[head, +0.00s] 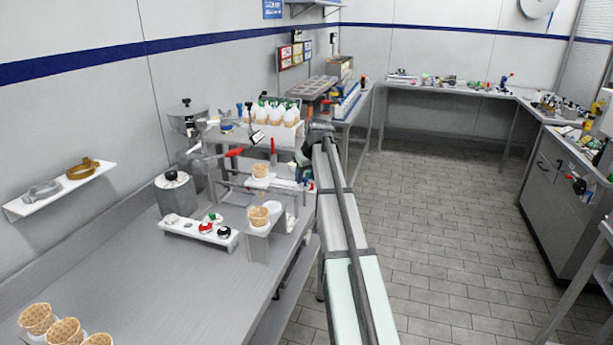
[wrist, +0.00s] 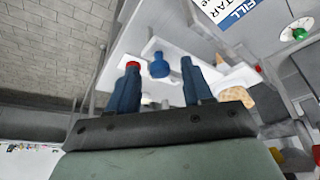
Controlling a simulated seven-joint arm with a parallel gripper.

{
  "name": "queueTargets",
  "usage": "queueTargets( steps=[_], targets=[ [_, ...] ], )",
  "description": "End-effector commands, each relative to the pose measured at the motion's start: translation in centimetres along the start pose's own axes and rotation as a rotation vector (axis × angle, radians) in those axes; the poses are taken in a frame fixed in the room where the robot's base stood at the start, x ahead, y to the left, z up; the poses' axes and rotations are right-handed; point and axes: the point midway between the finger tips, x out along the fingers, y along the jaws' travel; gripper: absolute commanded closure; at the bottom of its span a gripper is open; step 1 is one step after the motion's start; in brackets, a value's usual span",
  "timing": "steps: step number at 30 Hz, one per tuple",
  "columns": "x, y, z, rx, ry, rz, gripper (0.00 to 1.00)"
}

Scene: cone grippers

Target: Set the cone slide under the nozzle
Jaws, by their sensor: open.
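My gripper (wrist: 160,64) is open in the wrist view. Its two blue fingers stand on either side of a blue knob (wrist: 159,67) on a white part, which looks like the cone slide. I cannot tell whether the fingers touch the knob. A waffle cone (wrist: 238,97) is right of the fingers. In the head view my gripper (head: 305,172) is at the right end of the filling station, beside an upright waffle cone (head: 260,171). The filling machine with its hopper (head: 187,117) stands to the left. I cannot clearly make out the nozzle.
Another cone (head: 258,216) stands in a holder at the table's front edge. A white strip with coloured knobs (head: 200,231) lies left of it. Loose cones (head: 66,331) are at lower left.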

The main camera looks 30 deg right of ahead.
Motion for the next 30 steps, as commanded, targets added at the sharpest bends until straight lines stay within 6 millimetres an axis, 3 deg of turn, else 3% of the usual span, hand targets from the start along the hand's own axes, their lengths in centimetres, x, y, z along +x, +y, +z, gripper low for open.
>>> queueTargets(
  steps=[2, 17, 30],
  targets=[
    [-0.02, 0.0, 0.0, 0.0, 0.0, 0.0, 0.53],
    [-0.04, 0.01, 0.0, 0.0, 0.0, 0.0, 1.0],
    [0.03, -0.18, -0.21, -0.001, 0.0, 0.0, 1.0]
  ],
)
